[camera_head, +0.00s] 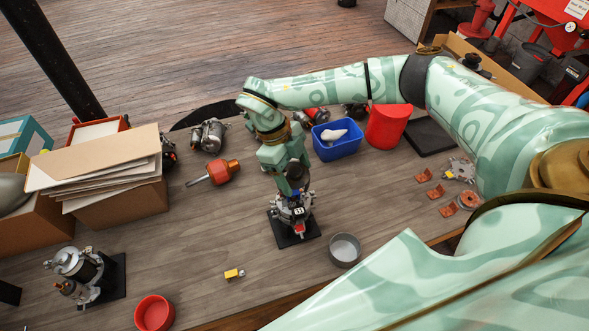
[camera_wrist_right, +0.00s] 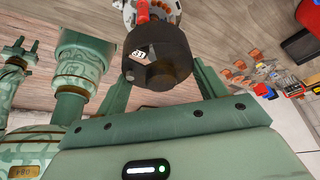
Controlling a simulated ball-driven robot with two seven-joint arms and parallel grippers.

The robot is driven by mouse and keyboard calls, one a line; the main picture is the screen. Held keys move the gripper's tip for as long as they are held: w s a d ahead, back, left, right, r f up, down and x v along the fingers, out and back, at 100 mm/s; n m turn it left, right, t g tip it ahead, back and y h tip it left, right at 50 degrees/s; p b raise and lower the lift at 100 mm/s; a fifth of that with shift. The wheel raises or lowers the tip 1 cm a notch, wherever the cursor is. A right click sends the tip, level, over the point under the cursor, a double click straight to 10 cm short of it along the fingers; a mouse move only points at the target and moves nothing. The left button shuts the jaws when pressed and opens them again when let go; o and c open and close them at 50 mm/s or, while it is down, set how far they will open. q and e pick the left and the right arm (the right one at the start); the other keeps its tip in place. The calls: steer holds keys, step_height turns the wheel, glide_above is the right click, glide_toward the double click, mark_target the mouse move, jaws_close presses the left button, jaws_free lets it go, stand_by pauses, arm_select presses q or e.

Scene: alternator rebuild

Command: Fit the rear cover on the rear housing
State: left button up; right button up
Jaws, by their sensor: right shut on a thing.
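The black round rear cover (camera_wrist_right: 158,57) is between the fingers of my right gripper (camera_wrist_right: 160,90) in the right wrist view. It has a small white label. My right gripper (camera_head: 291,180) also shows in the head view, pointing down and shut on the cover. The rear housing (camera_head: 293,212) stands below it on a black square base (camera_head: 298,240). The housing's metal edge and a red part also show just past the cover in the right wrist view (camera_wrist_right: 150,12). Whether cover and housing touch cannot be told.
A grey round dish (camera_head: 345,250) and a small yellow part (camera_head: 233,274) lie near the housing. Another assembly (camera_head: 78,270) stands at left. The wood between is clear.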

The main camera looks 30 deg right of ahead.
mark_target(295, 191)
steer(key=shift+f+b, duration=0.4)
steer(key=shift+f, duration=0.5)
steer(key=shift+f, duration=0.1)
steer(key=shift+f+b, duration=0.5)
steer(key=shift+f, duration=0.5)
steer(key=shift+f, duration=0.15)
steer(key=shift+f+b, duration=0.55)
steer(key=shift+f, duration=0.35)
steer(key=shift+s+f, duration=0.2)
steer(key=shift+f, duration=0.4)
